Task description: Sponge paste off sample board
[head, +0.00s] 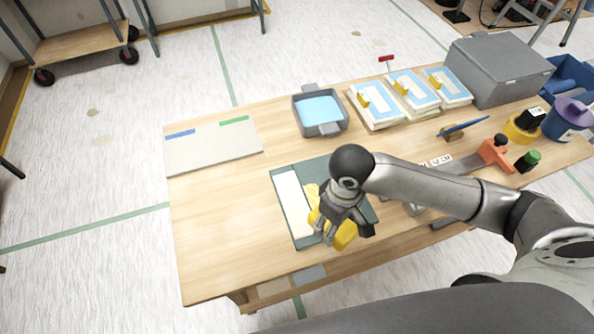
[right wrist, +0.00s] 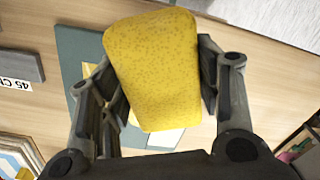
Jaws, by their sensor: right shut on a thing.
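My right gripper (head: 332,222) is shut on a yellow sponge (head: 346,236), seen from above over the sample board. In the right wrist view the sponge (right wrist: 152,60) sits between the two fingers of the gripper (right wrist: 162,80). Below it is a dark green mat or board (head: 306,239) with a white strip (head: 292,205) along its left part. In the right wrist view this green surface (right wrist: 76,48) shows around the sponge, with pale and yellow patches partly hidden behind it. I cannot tell whether the sponge touches the board. My left gripper is out of view.
A grey tub (head: 342,124) of blue liquid stands behind the board. A pale panel (head: 213,150) with blue and green marks lies at left. Booklets (head: 375,106), a grey box (head: 498,68) and several tools and pots fill the right. The table's (head: 215,235) front left is clear.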

